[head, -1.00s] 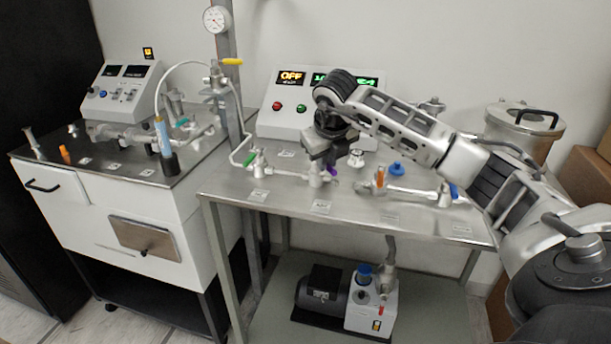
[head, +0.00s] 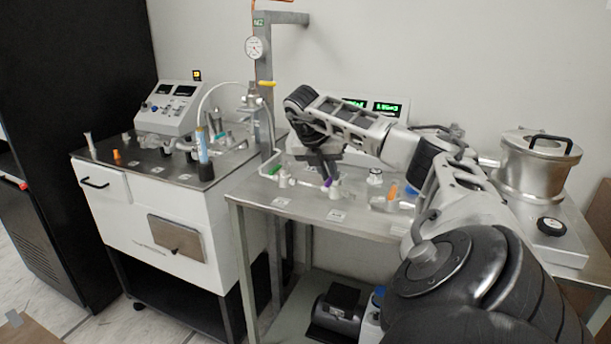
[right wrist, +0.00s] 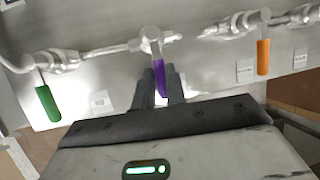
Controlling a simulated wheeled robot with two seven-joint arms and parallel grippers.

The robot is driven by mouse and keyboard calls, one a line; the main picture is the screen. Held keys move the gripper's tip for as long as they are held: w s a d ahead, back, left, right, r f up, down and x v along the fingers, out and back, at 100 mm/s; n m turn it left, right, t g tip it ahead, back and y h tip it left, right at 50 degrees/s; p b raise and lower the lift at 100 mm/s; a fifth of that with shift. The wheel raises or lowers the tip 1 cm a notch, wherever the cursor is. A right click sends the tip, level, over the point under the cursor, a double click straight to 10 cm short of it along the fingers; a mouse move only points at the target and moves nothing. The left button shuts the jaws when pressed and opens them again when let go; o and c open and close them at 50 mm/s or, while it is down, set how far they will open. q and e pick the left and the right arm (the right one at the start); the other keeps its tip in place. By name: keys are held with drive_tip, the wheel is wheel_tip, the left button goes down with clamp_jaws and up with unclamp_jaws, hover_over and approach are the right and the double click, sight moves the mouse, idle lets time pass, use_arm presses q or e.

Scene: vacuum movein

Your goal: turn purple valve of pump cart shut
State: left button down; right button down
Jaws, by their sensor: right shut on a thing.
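The purple valve handle (right wrist: 159,77) sits on a metal valve body (right wrist: 150,42) in the manifold line, and it points down toward the gripper in the right wrist view. My right gripper (right wrist: 160,92) is shut on the purple handle, one finger on each side. In the head view the purple handle (head: 327,183) shows just below the right gripper (head: 322,172), on the steel-topped pump cart (head: 245,190). My left gripper is not in view.
A green handle (right wrist: 47,103) and an orange handle (right wrist: 263,56) flank the purple one on the same line. A control box with green digits (head: 388,107) stands behind my arm. A metal pot (head: 540,168) stands at the right. A white cabinet (head: 140,215) stands at the left.

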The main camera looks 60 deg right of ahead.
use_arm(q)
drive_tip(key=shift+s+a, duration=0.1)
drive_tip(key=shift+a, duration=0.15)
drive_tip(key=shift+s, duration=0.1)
use_arm(e)
drive_tip(key=c, duration=1.4)
unclamp_jaws()
drive_tip(key=shift+c, duration=0.2)
